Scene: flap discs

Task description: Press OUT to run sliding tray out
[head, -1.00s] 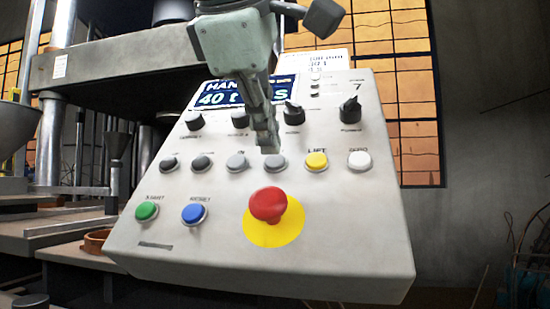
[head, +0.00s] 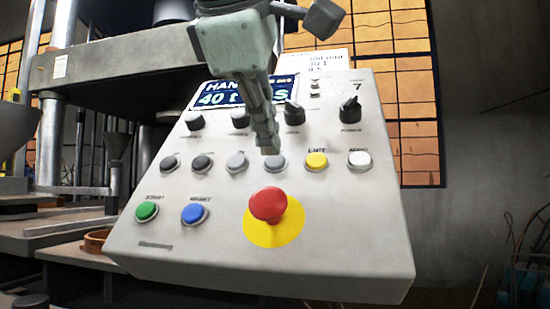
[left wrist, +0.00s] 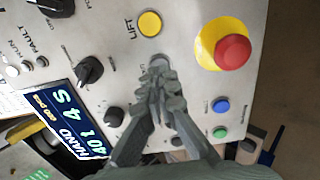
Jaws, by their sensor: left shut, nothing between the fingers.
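The grey control panel (head: 345,225) carries a row of round buttons. My left gripper (head: 268,150) is shut and empty, with its tips at the upper edge of a light grey button (head: 277,164), the fourth from the left. In the left wrist view, the shut fingertips (left wrist: 160,85) lie just below that grey button (left wrist: 160,61) and partly cover it. The label by this button is mostly hidden, so I cannot read OUT. I cannot tell whether the tips touch the button. Another light grey button (head: 237,162) sits to its left. My right gripper is not in view.
A yellow LIFT button (head: 316,161) and a white button (head: 359,161) are to the right. A red emergency stop (head: 268,205) on a yellow disc sits below. Green (head: 146,211) and blue (head: 194,213) buttons are lower left. Black knobs (head: 294,113) and a display (head: 215,96) are above.

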